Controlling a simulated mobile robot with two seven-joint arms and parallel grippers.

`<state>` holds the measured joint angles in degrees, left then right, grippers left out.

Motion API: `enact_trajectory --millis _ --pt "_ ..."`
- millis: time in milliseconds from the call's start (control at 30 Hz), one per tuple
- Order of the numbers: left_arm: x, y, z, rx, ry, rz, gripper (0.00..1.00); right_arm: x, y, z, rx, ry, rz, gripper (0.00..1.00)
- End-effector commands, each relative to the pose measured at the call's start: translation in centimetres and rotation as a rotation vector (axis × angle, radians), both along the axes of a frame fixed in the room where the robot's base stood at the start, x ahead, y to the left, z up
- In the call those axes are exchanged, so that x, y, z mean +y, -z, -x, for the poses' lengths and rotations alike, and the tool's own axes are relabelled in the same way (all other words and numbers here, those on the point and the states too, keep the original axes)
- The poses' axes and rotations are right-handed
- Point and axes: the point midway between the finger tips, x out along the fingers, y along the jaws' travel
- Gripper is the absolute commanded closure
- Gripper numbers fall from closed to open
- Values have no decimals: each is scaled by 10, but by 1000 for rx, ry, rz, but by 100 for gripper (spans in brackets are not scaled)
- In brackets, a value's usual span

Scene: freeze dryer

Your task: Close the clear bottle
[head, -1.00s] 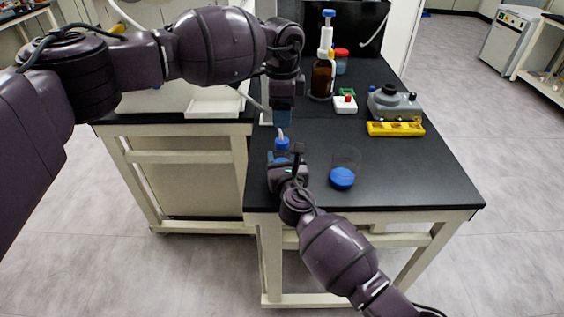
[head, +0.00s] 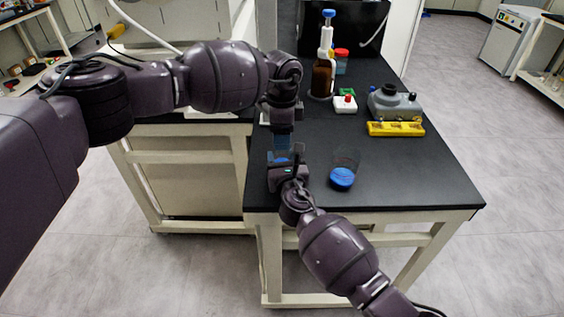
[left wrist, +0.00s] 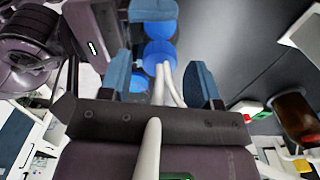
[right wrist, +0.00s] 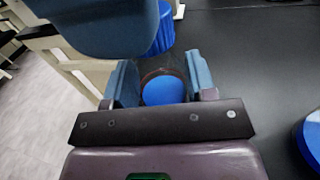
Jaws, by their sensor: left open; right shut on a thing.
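In the head view my right gripper (head: 285,168) is at the near left of the black bench, shut around the clear bottle (head: 279,157) with blue liquid. The right wrist view shows the bottle (right wrist: 163,88) between its fingers. My left gripper (head: 283,145) points down directly above it. In the left wrist view its blue fingers (left wrist: 160,88) are open, with white tubes (left wrist: 168,85) and round blue parts (left wrist: 160,53) between or beyond them. A ribbed blue cap (right wrist: 163,32) shows in the right wrist view, partly behind a left finger. I cannot tell whether it touches the bottle's neck.
A clear beaker with blue liquid (head: 342,177) stands just right of my right gripper. Farther back are a brown dispenser bottle (head: 321,78), a red-topped jar (head: 341,60), a small white-and-red item (head: 346,104), a grey device (head: 393,101) and a yellow rack (head: 396,129). The bench's right front is clear.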

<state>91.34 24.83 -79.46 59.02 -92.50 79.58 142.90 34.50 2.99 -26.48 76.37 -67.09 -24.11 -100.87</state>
Motion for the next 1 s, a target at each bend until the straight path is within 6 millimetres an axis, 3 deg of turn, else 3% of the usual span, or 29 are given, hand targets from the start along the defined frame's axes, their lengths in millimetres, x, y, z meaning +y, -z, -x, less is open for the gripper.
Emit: enact_trajectory --millis 200,533,833,1000 --pt "0 14 0 -1 0 -1 43 0 0 0 0 0 0 100" --pt "0 15 0 -1 1 -1 45 0 0 0 1 0 0 100" --pt "0 15 0 -1 1 0 91 0 0 0 0 0 0 100" --pt "0 15 0 -1 16 0 93 0 0 0 0 0 0 100"
